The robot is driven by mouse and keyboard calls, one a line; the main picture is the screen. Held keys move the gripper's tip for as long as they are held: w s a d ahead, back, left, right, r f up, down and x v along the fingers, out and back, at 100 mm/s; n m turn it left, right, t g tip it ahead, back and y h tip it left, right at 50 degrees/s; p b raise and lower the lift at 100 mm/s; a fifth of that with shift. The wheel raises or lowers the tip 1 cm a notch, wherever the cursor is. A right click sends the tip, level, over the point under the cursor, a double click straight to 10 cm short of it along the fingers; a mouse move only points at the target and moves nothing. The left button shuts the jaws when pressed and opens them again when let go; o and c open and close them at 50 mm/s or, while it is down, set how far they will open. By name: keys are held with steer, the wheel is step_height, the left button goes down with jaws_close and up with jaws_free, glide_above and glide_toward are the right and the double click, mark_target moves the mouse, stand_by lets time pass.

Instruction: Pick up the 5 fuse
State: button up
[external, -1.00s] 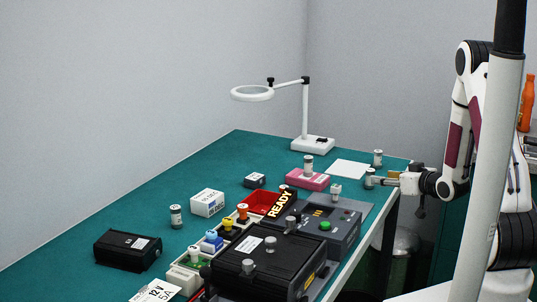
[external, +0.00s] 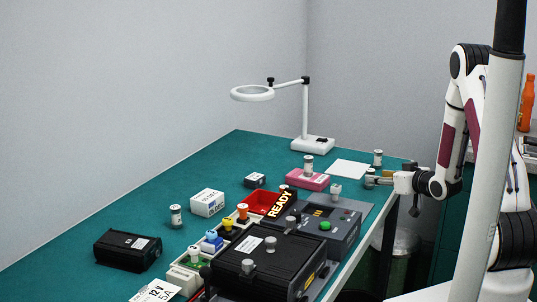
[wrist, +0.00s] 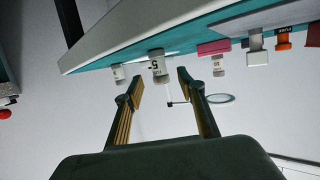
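The 5 fuse (wrist: 157,66) is a small light-coloured cylinder with a dark "5" on its label. It shows ahead of and between my open fingers in the wrist view, which looks upside down. In the external view it seems to be the fuse (external: 369,174) at the table's right edge, partly hidden by my fingertips. My gripper (wrist: 160,87) is open and empty, its fingertips a little short of the fuse in the wrist view. My gripper also shows in the external view (external: 377,181); contact cannot be told there.
Another fuse (external: 378,158) stands just behind. A pink box (external: 306,179) with a fuse on top and a white sheet (external: 347,169) lie nearby. A grey device (external: 330,228) and a black case (external: 262,262) fill the front edge. A magnifier lamp (external: 312,144) stands at the back.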

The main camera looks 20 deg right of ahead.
steer(key=shift+x, duration=2.6)
steer(key=shift+r, duration=0.2)
jaws_close()
